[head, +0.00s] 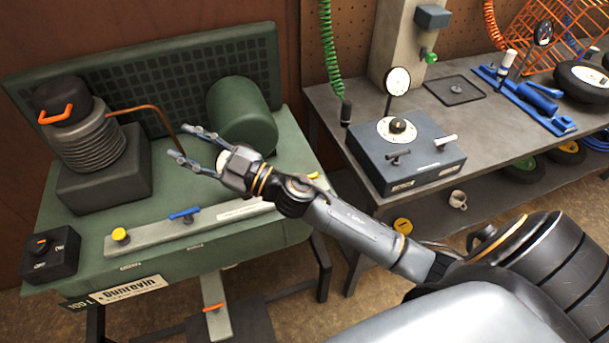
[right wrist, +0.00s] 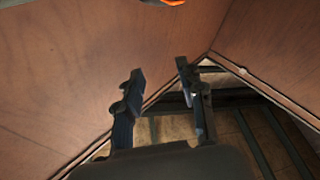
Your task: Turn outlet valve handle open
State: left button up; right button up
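A grey manifold bar (head: 160,232) lies along the front of the green compressor bench in the head view. On it sit a blue lever handle (head: 184,214), a yellow knob (head: 120,235) at the left and a yellow handle (head: 314,175), partly hidden by my arm, at the right end. I cannot tell which is the outlet valve; the label is too small to read. My right gripper (head: 180,143) is open and empty, its fingers pointing left, above the bench and behind the blue lever. Its parted fingers also show in the right wrist view (right wrist: 160,70). My left gripper is out of view.
A finned compressor head (head: 90,140) with an orange-handled cap stands left, joined to a copper pipe (head: 150,108). A green tank (head: 240,112) is close to my right gripper. A black switch box (head: 50,255) sits at the front left. A grey workbench (head: 330,105) stands right.

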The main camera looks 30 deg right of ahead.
jog(key=s+a+n+g+y, duration=0.2)
jog(key=a+n+g+y, duration=0.25)
jog(key=n+g, duration=0.35)
jog(key=s+d+f+n+g+h, duration=0.2)
jog(key=d+f+n+g+h, duration=0.15)
jog(key=f+g+h, duration=0.3)
jog(key=d+f+m+g+h, duration=0.1)
jog(key=d+m+h, duration=0.3)
jog(key=d, duration=0.8)
jog(key=d+m+g+h, duration=0.25)
jog(key=d+h, duration=0.45)
jog(key=d, duration=0.6)
jog(key=shift+t, duration=0.5)
jog(key=f+p, duration=0.1)
jog(key=f, duration=0.3)
jog(key=f+p, duration=0.1)
jog(key=f, duration=0.4)
jog(key=f+p, duration=0.1)
jog(key=f, duration=0.3)
jog(key=shift+w+a+f, duration=0.2)
jog(key=shift+w+a, duration=0.05)
jog(key=shift+w, duration=0.05)
